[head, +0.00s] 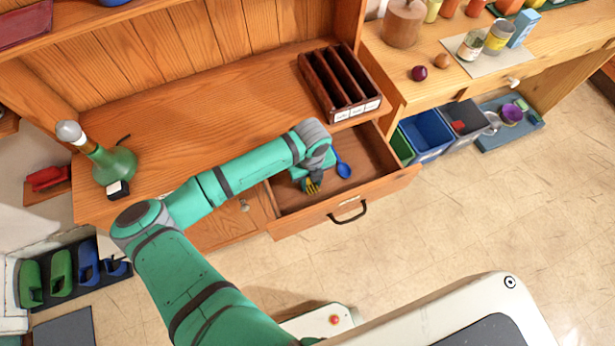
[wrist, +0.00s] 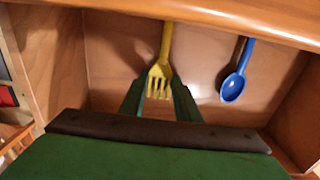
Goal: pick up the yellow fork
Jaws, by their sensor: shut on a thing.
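The yellow fork (wrist: 161,68) lies in an open wooden drawer (head: 375,185), its tines toward me in the wrist view and its handle running to the drawer's far wall. My gripper (wrist: 160,92) is inside the drawer with its two green fingers on either side of the fork's tined head, shut on it. In the head view the fork (head: 312,186) shows as a small yellow piece below my gripper, and my wrist hides part of it. I cannot tell whether the fork is clear of the drawer floor.
A blue spoon (wrist: 233,86) lies in the drawer right of the fork, apart from my gripper. The drawer walls stand close around. Above is the desk top with a dark wooden organizer (head: 340,82) and a green lamp (head: 112,163). Colored bins (head: 428,131) stand to the right.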

